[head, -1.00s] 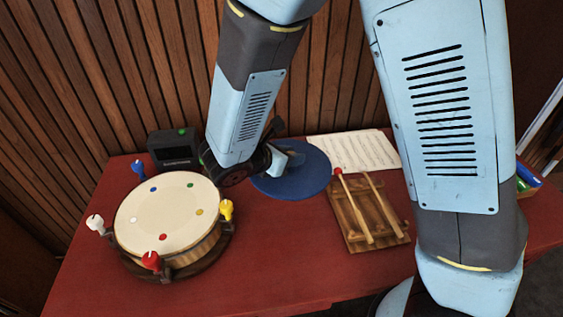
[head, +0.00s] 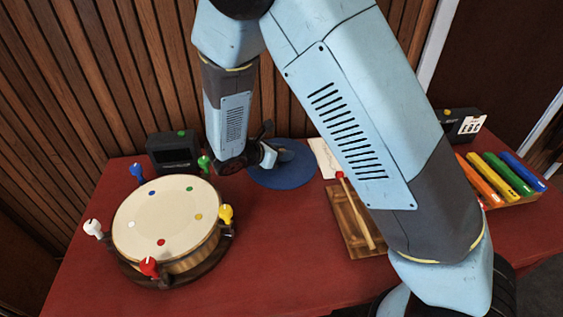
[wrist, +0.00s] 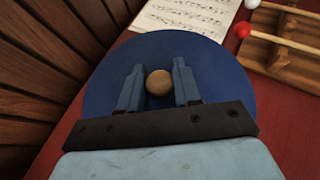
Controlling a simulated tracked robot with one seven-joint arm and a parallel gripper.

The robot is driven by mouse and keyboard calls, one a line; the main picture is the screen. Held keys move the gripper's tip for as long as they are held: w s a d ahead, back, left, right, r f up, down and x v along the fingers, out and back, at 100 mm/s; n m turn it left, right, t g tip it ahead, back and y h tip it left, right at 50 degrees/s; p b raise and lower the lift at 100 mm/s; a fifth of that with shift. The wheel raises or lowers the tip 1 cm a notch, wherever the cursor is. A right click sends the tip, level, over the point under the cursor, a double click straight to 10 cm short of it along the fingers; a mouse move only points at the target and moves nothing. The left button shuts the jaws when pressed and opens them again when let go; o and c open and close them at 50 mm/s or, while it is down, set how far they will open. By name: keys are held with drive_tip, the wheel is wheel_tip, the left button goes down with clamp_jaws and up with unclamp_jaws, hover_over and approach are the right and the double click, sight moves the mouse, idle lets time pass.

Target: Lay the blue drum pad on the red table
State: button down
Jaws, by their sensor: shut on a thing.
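The blue drum pad (head: 285,178) is a flat blue disc, roughly level, over the back middle of the red table (head: 272,255). It also fills the middle of the wrist view (wrist: 220,75), where a round wooden knob (wrist: 158,83) shows at its centre. My gripper (head: 268,157) is shut on this knob, with one finger on each side in the wrist view (wrist: 158,75). I cannot tell for sure whether the pad's underside touches the table. My forearm hides part of the table right of the pad.
A drum (head: 165,222) with coloured pegs stands left of the pad, a black box (head: 173,152) behind it. A sheet of music (wrist: 185,18) and a wooden rack (head: 350,220) with beaters lie to the right. Coloured tubes (head: 505,175) lie far right. The front middle is clear.

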sight(254, 171)
drive_tip(key=shift+w+a+f, duration=0.25)
drive_tip(key=shift+w+f, duration=0.85)
drive_tip(key=shift+f, duration=1.75)
drive_tip(key=shift+f, duration=0.15)
drive_tip(key=c, duration=0.8)
unclamp_jaws()
drive_tip(key=shift+o, duration=0.2)
drive_tip(key=shift+a+r, duration=0.15)
drive_tip(key=shift+r, duration=0.1)
drive_tip(key=v, duration=1.1)
drive_tip(key=shift+s+a+r, duration=0.1)
drive_tip(key=shift+s+a, duration=0.05)
drive_tip(key=shift+s, duration=0.25)
